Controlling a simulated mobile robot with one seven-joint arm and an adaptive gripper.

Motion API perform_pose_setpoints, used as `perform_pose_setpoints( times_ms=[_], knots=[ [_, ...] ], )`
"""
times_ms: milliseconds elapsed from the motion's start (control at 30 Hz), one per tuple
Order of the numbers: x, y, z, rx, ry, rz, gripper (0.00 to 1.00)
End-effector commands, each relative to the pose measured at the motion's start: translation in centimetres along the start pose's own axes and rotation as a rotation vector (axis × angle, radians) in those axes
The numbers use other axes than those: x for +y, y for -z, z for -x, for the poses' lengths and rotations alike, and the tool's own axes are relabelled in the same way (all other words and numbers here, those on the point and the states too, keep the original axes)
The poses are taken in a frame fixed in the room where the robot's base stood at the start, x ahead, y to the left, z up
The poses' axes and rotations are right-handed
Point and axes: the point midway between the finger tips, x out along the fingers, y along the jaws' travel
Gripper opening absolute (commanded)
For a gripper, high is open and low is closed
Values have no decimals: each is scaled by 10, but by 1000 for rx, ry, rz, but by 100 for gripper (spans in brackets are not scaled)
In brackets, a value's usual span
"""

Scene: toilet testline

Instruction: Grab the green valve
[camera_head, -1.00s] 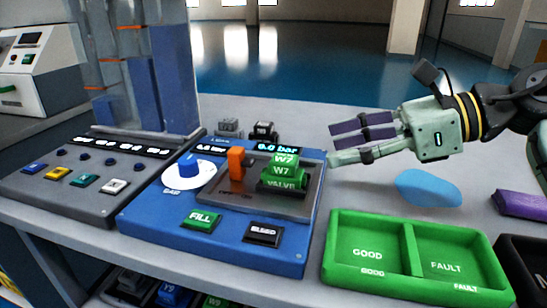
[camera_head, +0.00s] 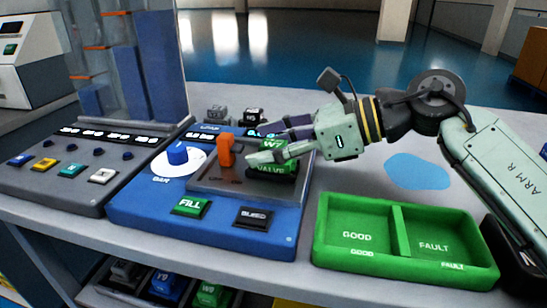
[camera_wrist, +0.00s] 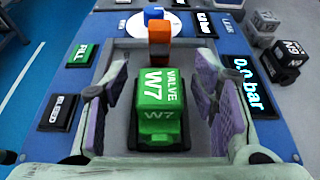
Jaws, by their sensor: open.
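The green valve (camera_head: 266,170), marked W7 and VALVE, sits on a grey plate of the blue test panel. In the wrist view the green valve (camera_wrist: 158,108) stands between my two fingers, with a gap on each side. My gripper (camera_head: 268,144) is open around it, coming in from the right. The purple finger pads (camera_wrist: 160,107) face the valve's left and right sides and do not appear to touch it. My fingers hide part of the valve in the head view.
An orange lever (camera_head: 225,151) and a blue knob (camera_head: 178,153) stand left of the valve. FILL (camera_head: 190,206) and BLEED (camera_head: 253,217) buttons lie in front. A green GOOD/FAULT tray (camera_head: 405,277) is at right. Small grey and black blocks (camera_wrist: 284,52) stand behind the panel.

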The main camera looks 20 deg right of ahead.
Motion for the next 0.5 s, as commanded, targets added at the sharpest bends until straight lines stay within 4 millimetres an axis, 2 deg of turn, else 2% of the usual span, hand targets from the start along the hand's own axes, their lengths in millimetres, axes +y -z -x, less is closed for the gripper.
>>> perform_pose_setpoints(
  times_ms=[100, 500],
  knots=[
    [0, 0, 0, 0, 0, 0, 53],
    [0, 0, 0, 0, 0, 0, 26]
  ],
)
